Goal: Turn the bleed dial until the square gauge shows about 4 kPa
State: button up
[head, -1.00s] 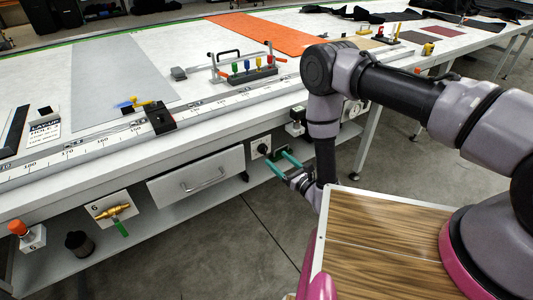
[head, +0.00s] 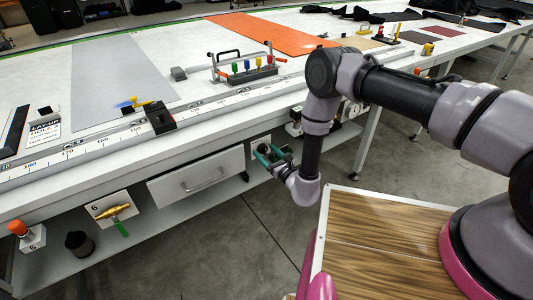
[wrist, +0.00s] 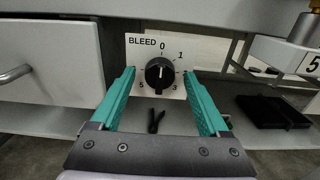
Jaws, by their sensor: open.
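The bleed dial (wrist: 159,73) is a black round knob on a white plate marked BLEED (wrist: 143,42), with numbers around it. Its pale mark appears to point up, near 0. My gripper (wrist: 160,75) is open, with one teal finger on each side of the dial. I cannot tell whether the fingertips touch it. In the head view my gripper (head: 270,154) is at the table's front and hides most of the dial. Small round gauge faces (head: 352,109) show right of my forearm, too small to read. I cannot make out a square gauge.
A drawer with a handle (head: 190,177) is left of the dial. The table's front edge (wrist: 200,12) runs above the dial, and a shelf lies below. A white block marked 5 (wrist: 309,62) is at the right. A brass valve (head: 113,211) is far left.

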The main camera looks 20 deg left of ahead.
jog(key=shift+c, duration=0.3)
grip_shut()
jog(key=shift+w+m, duration=0.1)
jog(key=shift+m, duration=0.3)
jog(key=m, duration=0.8)
jog(key=shift+m, duration=0.4)
jog(key=shift+o, duration=0.3)
grip_release()
